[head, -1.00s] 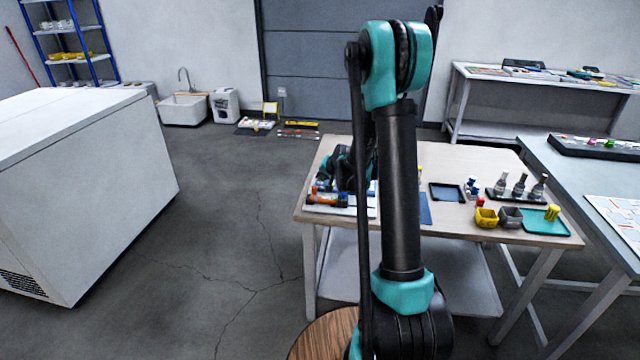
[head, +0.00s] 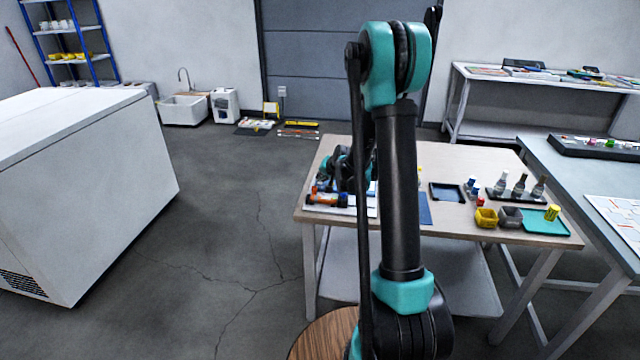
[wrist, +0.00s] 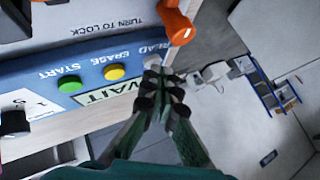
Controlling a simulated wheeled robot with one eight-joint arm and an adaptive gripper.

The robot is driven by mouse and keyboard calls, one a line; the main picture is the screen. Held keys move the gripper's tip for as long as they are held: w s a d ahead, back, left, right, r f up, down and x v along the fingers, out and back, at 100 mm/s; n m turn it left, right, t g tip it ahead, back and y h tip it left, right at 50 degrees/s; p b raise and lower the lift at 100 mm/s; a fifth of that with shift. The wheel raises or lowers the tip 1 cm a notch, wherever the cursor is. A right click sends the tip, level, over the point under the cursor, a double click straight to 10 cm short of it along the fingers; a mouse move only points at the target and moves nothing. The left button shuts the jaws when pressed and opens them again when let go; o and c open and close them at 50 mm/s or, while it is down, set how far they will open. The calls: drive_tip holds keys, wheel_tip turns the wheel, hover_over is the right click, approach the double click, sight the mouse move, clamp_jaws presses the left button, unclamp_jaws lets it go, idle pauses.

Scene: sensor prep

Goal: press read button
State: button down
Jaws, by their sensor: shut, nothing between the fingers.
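In the wrist view a blue control strip (wrist: 40,72) carries the labels START, ERASE and READ. A green button (wrist: 70,84) sits by START and a yellow button (wrist: 115,72) by ERASE. A pale read button (wrist: 152,61) shows by READ, just beyond my fingertips. My gripper (wrist: 162,84) is shut and empty, its tips overlapping the strip's right end. I cannot tell whether they touch the button. A WAIT display (wrist: 108,97) lies left of the fingers. In the head view the device (head: 328,200) is partly hidden by my arm.
An orange knob (wrist: 176,24) stands close above the fingertips in the wrist view. The wooden table (head: 470,160) also holds a dark tray (head: 446,193), a yellow bin (head: 486,218), a grey bin (head: 510,217) and several bottles. A white freezer (head: 90,190) stands left, with open floor between.

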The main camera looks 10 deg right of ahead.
sight(321, 185)
drive_tip(key=shift+r, duration=0.65)
drive_tip(key=shift+r, duration=2.5)
drive_tip(key=shift+s, duration=0.2)
drive_tip(key=s+d+f+n+g+h, duration=0.1)
drive_tip(key=s+d+f+n+g, duration=0.1)
drive_tip(key=s, duration=1.8)
drive_tip(key=s+d+f+n+g+h, duration=0.1)
drive_tip(key=s+n+g, duration=0.1)
drive_tip(key=s, duration=1.8)
drive_tip(key=shift+s+d+f+n+g+h, duration=0.3)
drive_tip(key=shift+d+f+n+h, duration=0.1)
drive_tip(key=shift+n, duration=0.3)
